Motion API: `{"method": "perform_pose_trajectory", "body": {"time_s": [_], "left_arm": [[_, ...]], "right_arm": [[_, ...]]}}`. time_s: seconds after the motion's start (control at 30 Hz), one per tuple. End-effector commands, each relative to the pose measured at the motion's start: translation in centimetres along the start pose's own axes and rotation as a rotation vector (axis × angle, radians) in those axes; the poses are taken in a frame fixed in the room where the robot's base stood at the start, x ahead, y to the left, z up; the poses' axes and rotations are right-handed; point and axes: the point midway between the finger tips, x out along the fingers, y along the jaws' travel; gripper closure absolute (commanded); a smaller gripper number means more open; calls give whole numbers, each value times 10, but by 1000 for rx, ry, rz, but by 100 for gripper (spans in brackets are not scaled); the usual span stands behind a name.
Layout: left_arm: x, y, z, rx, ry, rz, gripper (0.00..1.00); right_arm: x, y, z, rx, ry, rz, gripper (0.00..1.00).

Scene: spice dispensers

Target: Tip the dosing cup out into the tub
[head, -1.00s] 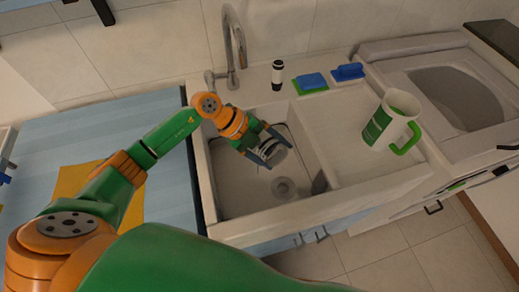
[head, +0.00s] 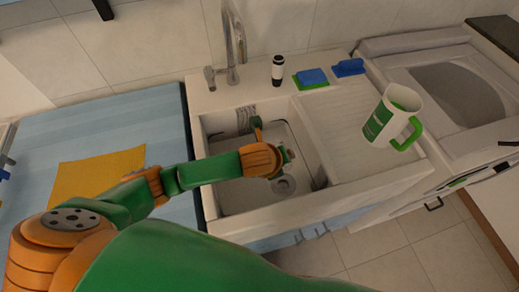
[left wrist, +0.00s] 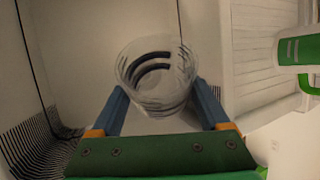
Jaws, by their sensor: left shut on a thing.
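The dosing cup (left wrist: 157,75) is clear, with dark bands, and sits between the blue fingers of my left gripper (left wrist: 161,104) in the left wrist view. The gripper is shut on it. In the head view my orange wrist hides the cup and most of the left gripper (head: 284,154), which is over the white tub (head: 242,196). I cannot tell exactly how far the cup is tilted or whether anything is in it. The tub is a square sink with a round drain. My right gripper is not in view.
A white jug (head: 391,116) with a green handle stands on the ribbed drainboard right of the tub. A tap (head: 234,45), a black-and-white bottle (head: 278,71) and blue-and-green sponges (head: 312,78) line the back. A yellow cloth (head: 90,178) lies on the blue counter at left.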

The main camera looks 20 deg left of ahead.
Motion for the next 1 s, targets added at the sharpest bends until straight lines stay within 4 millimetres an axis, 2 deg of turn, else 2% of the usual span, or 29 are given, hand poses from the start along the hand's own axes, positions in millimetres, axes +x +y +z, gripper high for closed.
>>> {"method": "perform_pose_trajectory", "body": {"time_s": [0.03, 0.27, 0.5, 0.53, 0.57, 0.73, 0.8, 1.0], "left_arm": [[12, 4, -4, 12, -20, 0, 100], [16, 6, -7, 65, -115, 27, 100], [19, 4, -20, 133, -229, 62, 100], [17, 3, -21, 143, -246, 68, 100], [12, 0, -20, 158, -266, 77, 100], [8, -4, -27, 218, -372, 109, 100], [0, -9, -28, 245, -414, 125, 100], [-7, -14, -35, 318, -539, 168, 100]], "right_arm": [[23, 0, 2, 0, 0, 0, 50], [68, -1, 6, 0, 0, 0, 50], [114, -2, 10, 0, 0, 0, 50], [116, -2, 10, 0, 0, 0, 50], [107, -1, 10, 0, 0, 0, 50], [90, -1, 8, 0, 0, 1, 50], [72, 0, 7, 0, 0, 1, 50], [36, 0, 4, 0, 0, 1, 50]]}}
